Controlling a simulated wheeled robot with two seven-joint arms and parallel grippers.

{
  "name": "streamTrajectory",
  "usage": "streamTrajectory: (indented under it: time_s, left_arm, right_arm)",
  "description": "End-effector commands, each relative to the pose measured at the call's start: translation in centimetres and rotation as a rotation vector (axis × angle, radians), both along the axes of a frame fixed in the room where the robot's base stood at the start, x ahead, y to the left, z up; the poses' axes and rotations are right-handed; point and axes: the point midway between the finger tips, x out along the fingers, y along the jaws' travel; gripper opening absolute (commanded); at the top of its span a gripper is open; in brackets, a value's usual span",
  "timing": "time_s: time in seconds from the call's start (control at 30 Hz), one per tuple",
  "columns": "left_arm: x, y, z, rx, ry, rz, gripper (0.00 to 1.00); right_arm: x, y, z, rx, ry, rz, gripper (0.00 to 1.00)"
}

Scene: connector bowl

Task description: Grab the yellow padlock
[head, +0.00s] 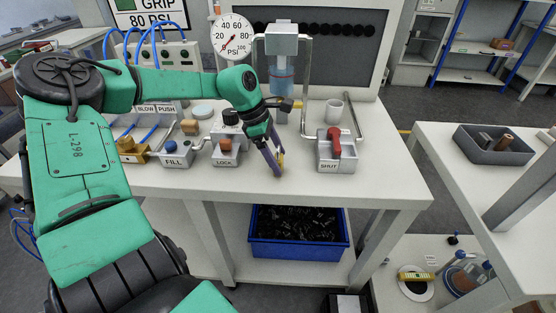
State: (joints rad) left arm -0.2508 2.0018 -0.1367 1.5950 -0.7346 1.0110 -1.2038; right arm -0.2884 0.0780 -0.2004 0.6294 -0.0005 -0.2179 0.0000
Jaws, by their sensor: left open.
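My left gripper (276,162) reaches down over the front part of the white workbench (390,178), between the LOCK block and the SHUT block. Its jaws are open. My right gripper is not in view.
The LOCK block (226,152) stands left of my gripper and the SHUT block with a red lever (336,146) stands right. A pressure gauge (233,37) rises behind. A blue bin (299,258) of dark parts sits below. The bench front right is clear.

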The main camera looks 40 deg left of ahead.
Motion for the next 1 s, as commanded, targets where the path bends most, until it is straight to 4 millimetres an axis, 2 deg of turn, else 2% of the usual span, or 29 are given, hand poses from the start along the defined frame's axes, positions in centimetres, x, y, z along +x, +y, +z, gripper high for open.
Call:
streamTrajectory:
  time_s: [0.23, 0.37, 0.4, 0.47, 0.8, 0.93, 1.0]
  left_arm:
    - [0.1, -0.2, -0.5, 0.001, -0.002, 0.0, 0.85]
    - [0.1, -0.2, -0.5, 0.001, -0.002, 0.001, 0.35]
    - [0.1, -0.1, -0.5, 0.001, -0.002, 0.001, 0.2]
    - [0.1, -0.1, -0.4, 0.001, -0.002, 0.001, 0.0]
    - [0.2, -0.1, 0.1, 0.001, -0.004, 0.001, 0.0]
    - [0.3, -0.1, 2.0, 0.002, -0.006, 0.0, 0.0]
    - [0.3, -0.1, 3.9, 0.003, -0.009, 0.002, 0.0]
  right_arm:
    - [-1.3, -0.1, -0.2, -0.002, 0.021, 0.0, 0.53]
    - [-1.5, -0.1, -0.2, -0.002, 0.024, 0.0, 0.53]
    - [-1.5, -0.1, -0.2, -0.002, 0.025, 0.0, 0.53]
    - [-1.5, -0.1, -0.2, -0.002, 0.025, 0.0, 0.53]
    - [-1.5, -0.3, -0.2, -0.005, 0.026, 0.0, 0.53]
    - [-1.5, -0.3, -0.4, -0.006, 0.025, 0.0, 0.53]
    - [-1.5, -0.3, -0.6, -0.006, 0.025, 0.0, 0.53]
